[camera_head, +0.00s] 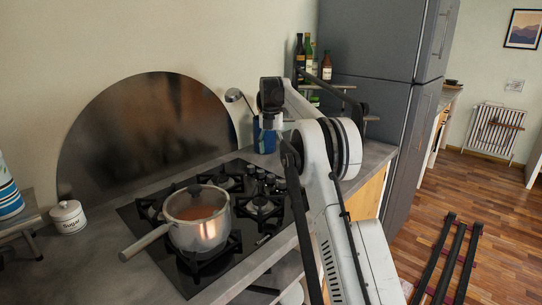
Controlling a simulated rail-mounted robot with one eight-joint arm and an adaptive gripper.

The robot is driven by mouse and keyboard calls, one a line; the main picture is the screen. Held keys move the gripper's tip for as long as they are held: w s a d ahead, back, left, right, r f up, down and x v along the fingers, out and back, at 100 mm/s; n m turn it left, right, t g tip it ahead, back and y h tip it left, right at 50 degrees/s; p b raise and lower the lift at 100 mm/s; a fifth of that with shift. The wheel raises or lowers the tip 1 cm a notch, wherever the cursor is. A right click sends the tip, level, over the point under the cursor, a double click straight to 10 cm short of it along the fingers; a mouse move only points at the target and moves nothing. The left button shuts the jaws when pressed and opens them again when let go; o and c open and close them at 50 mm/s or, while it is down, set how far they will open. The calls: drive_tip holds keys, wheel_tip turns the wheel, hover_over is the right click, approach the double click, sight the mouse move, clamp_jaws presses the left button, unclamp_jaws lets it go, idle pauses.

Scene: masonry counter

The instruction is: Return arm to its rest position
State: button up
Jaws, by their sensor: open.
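My arm (345,230) rises from the bottom of the view, right of the stove, to a large round joint (340,148). From there a link runs back and up to a dark block (271,94) in front of the wall. I cannot make out gripper fingers anywhere, and nothing is seen held by the arm. The arm hides part of the counter's front edge and the cabinet below.
A lidded pot (199,222) stands on the black hob (150,240), its handle towards the front left. A blue utensil holder (264,138) and bottles (326,67) stand near the arm. A sugar jar (68,217) is at left. A tall grey fridge (375,45) stands behind right.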

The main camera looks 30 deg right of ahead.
drive_tip(key=shift+r, duration=0.1)
idle(0.4)
drive_tip(key=s+a+r+m+t, duration=0.2)
drive_tip(key=s+a+r+m, duration=0.55)
drive_tip(key=s, duration=0.35)
drive_tip(key=s+a+r+m+t, duration=0.1)
drive_tip(key=s+a+r+m, duration=0.5)
drive_tip(key=s+a, duration=0.3)
drive_tip(key=s+a+f+m+t, duration=0.1)
drive_tip(key=s+a+f+m, duration=0.2)
drive_tip(key=s, duration=0.7)
drive_tip(key=s+a+f+m+t, duration=0.1)
drive_tip(key=s+a+f+m, duration=0.1)
drive_tip(key=s+f+m, duration=0.4)
drive_tip(key=s+a+f+m+t, duration=0.2)
drive_tip(key=s+a+f+m, duration=0.1)
drive_tip(key=s, duration=1.1)
drive_tip(key=shift+s+a+f+m, duration=0.3)
drive_tip(key=shift+a+f+m, duration=0.05)
drive_tip(key=shift+f+m, duration=0.45)
clamp_jaws()
